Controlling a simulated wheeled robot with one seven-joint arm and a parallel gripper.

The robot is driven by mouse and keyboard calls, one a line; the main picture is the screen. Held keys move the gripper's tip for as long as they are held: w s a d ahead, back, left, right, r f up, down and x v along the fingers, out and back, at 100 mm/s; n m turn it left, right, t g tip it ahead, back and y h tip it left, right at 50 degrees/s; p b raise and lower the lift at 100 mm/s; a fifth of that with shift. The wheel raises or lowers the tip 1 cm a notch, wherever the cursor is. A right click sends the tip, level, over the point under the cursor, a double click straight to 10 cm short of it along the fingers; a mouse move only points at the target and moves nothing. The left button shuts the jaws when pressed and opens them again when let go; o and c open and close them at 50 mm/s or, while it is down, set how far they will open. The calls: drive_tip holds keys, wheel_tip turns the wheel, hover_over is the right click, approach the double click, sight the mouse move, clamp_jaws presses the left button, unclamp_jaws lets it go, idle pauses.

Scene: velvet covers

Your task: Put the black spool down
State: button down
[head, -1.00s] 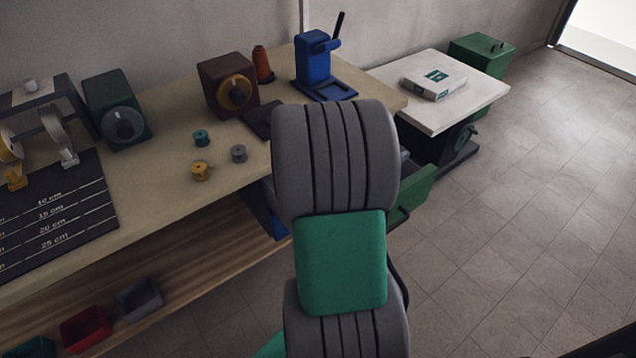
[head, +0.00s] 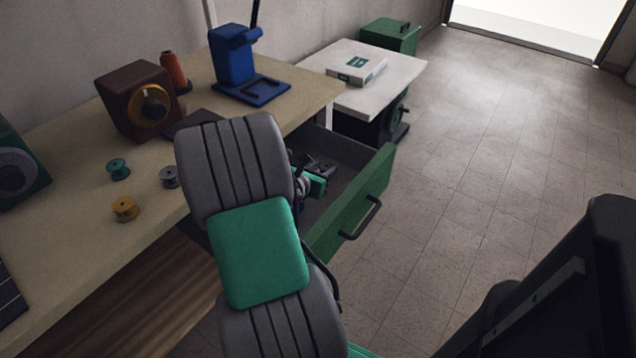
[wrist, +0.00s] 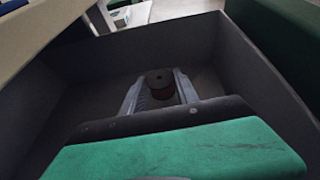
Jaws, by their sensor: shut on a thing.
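I cannot tell whether the spool touches the drawer floor. In the head view the green-fronted drawer (head: 356,210) stands pulled out at the right end of the bench, and my arm hides part of it. The spool cannot be made out clearly there.
The bench top (head: 75,155) carries a teal spool (head: 118,168), a yellow spool (head: 125,208), a partly hidden grey spool (head: 169,177), a brown box with a dial (head: 138,100) and a blue press (head: 235,60). A white table (head: 395,80) stands beyond the drawer. Open floor lies right.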

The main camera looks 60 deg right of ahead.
wheel_tip(320, 180, down, 3)
drive_tip(key=shift+f+b, duration=0.1)
drive_tip(key=shift+b, duration=0.35)
drive_tip(key=c, duration=0.9)
unclamp_jaws()
drive_tip(key=shift+a+r, duration=0.1)
drive_tip(key=shift+r, duration=0.1)
drive_tip(key=p+v, duration=0.3)
drive_tip(key=v, duration=0.8)
drive_tip(key=shift+a+r, duration=0.2)
drive_tip(key=shift+a, duration=0.15)
